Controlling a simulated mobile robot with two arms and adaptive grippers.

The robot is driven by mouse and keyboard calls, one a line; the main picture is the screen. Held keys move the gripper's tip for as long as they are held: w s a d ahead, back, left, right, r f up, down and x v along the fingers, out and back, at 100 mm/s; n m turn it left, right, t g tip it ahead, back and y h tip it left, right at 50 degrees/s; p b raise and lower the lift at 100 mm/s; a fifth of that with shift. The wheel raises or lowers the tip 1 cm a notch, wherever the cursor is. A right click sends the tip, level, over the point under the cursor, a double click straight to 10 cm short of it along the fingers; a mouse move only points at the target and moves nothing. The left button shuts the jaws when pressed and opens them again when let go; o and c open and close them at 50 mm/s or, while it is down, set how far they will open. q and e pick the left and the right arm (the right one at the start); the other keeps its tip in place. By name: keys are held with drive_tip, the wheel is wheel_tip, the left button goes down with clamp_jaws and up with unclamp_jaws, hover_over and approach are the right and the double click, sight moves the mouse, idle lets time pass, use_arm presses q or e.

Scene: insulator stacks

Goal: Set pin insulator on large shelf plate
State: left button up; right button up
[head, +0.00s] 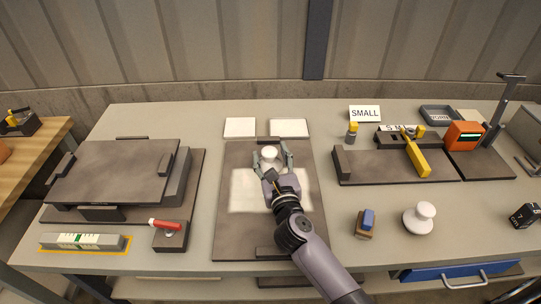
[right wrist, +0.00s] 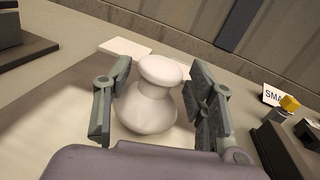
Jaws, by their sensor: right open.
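A white pin insulator (head: 269,153) with a rounded body and a flared top stands upright on the dark centre plate (head: 232,215). My right gripper (head: 271,156) is open, with one finger on each side of this insulator. In the right wrist view the insulator (right wrist: 148,108) sits between the two fingers (right wrist: 157,85), with a gap at the left finger; contact on the right is unclear. A large dark raised plate (head: 115,170) stands at the left of the table, its top bare. The pictures do not label which plate is the large shelf plate. My left gripper is out of view.
A second white insulator (head: 419,218) and a small blue-topped block (head: 367,222) stand front right. Behind them are a yellow-handled tool (head: 417,160), an orange meter (head: 464,135) and a "SMALL" sign (head: 365,114). A level (head: 82,242) and red-handled tool (head: 167,225) lie front left.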

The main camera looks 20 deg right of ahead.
sight(272, 160)
drive_tip(key=s, duration=0.6)
drive_tip(key=shift+s+a+f+b, duration=0.1)
drive_tip(key=shift+s+a+b, duration=0.15)
drive_tip(key=shift+a+b, duration=0.1)
drive_tip(key=shift+s, duration=0.2)
drive_tip(key=shift+s, duration=0.1)
